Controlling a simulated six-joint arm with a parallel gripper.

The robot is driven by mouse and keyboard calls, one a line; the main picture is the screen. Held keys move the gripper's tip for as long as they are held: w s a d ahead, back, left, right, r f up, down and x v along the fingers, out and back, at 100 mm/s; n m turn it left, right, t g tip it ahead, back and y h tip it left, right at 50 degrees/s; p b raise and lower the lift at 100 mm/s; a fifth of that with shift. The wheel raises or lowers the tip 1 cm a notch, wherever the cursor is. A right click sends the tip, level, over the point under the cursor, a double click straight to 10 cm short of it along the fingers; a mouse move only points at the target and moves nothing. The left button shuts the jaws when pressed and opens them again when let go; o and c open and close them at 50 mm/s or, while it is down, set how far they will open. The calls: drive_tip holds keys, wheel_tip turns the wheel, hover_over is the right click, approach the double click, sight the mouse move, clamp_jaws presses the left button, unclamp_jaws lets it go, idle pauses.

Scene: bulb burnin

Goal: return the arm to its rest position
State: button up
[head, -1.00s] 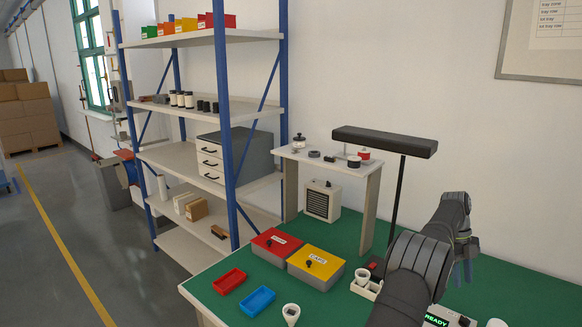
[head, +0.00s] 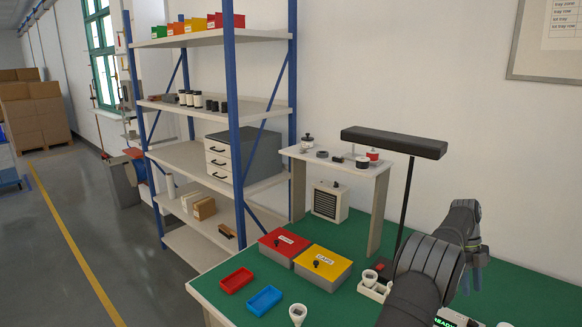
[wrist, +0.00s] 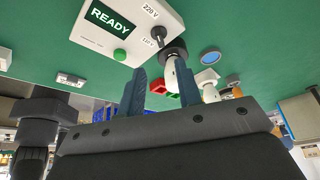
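My gripper (head: 471,281) hangs over the right part of the green bench, fingers down, in the head view. In the wrist view my gripper (wrist: 161,88) has its two dark blue fingers apart. A white bulb-like piece (wrist: 170,76) under a dark round part shows beyond and partly behind the right finger; I see nothing clearly held. The test box (wrist: 125,30) shows a green READY display, a green button and a switch marked 220 V. Its display (head: 445,322) is cut off at the bottom of the head view.
A red-lidded box (head: 283,244) and a yellow-lidded CAPS box (head: 322,264) stand on the bench. A red tray (head: 236,280) and a blue tray (head: 264,301) lie in front. A black lamp (head: 394,142) rises behind my arm. A small raised shelf (head: 335,166) stands at the back.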

sight(474, 322)
drive_tip(key=x, duration=1)
drive_tip(key=shift+s+f, duration=0.1)
drive_tip(key=shift+s, duration=0.05)
drive_tip(key=shift+a+r+n, duration=0.1)
drive_tip(key=shift+r+n, duration=0.1)
drive_tip(key=shift+n, duration=0.4)
drive_tip(key=n+h, duration=0.1)
drive_tip(key=n, duration=0.1)
drive_tip(key=n+t+h, duration=0.1)
drive_tip(key=n, duration=0.2)
drive_tip(key=shift+a, duration=0.1)
drive_tip(key=n, duration=0.2)
drive_tip(key=n+t, duration=0.1)
drive_tip(key=n, duration=0.1)
drive_tip(key=shift+s+t+h, duration=0.1)
drive_tip(key=shift+t+h, duration=0.2)
drive_tip(key=shift+h, duration=0.1)
drive_tip(key=shift+n+t+h, duration=0.3)
drive_tip(key=shift+n+t, duration=0.4)
drive_tip(key=shift+n, duration=1.2)
